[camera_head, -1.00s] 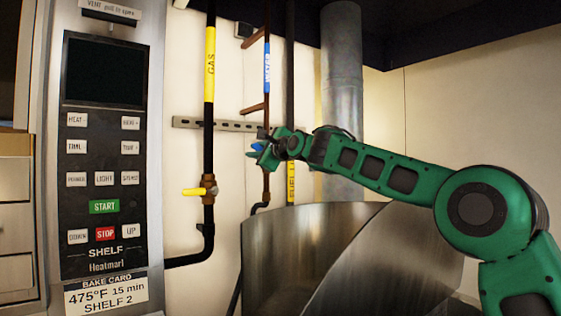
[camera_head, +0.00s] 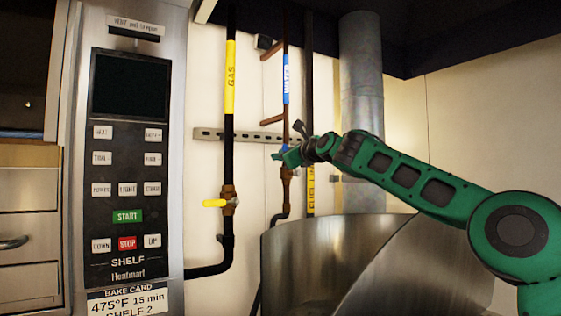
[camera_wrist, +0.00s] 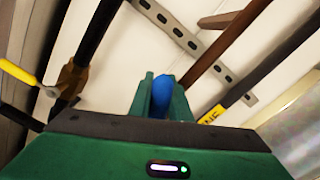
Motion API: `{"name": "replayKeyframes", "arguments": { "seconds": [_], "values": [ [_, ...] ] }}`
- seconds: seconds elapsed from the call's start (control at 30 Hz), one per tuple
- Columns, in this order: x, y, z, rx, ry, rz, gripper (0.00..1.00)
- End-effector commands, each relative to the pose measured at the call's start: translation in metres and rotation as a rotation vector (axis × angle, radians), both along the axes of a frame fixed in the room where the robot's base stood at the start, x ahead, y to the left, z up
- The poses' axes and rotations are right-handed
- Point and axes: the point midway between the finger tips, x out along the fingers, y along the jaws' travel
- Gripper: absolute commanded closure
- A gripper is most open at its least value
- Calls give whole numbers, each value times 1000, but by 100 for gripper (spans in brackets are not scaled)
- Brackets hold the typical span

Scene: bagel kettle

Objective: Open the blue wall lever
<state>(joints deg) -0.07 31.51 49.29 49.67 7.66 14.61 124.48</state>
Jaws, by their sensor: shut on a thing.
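The blue wall lever (camera_wrist: 163,90) shows between my gripper's two green fingers in the wrist view. My gripper (camera_head: 277,156) is shut on it, at the brown water pipe with the blue label (camera_head: 286,80). In the head view only a trace of blue shows at the fingertips, and the gripper hides most of the lever. The lever's exact angle is hard to tell. The valve body (camera_head: 287,173) sits on the pipe just below the gripper.
A yellow gas lever (camera_head: 214,203) on a black pipe is left of my gripper. A slotted metal rail (camera_head: 245,136) runs behind the pipes. A large steel kettle (camera_head: 330,265) stands below my arm. The oven panel (camera_head: 125,170) is at the left.

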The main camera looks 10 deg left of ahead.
Motion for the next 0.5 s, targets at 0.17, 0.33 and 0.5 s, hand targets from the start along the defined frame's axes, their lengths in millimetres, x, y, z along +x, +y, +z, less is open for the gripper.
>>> {"name": "replayKeyframes", "arguments": {
  "seconds": [0.17, 0.33, 0.5],
  "values": [
    [2, -2, -3, 1, 6, -5, 100],
    [2, -2, -3, 1, 6, -5, 78],
    [3, -3, -2, 1, 3, -7, 64]
  ]
}}
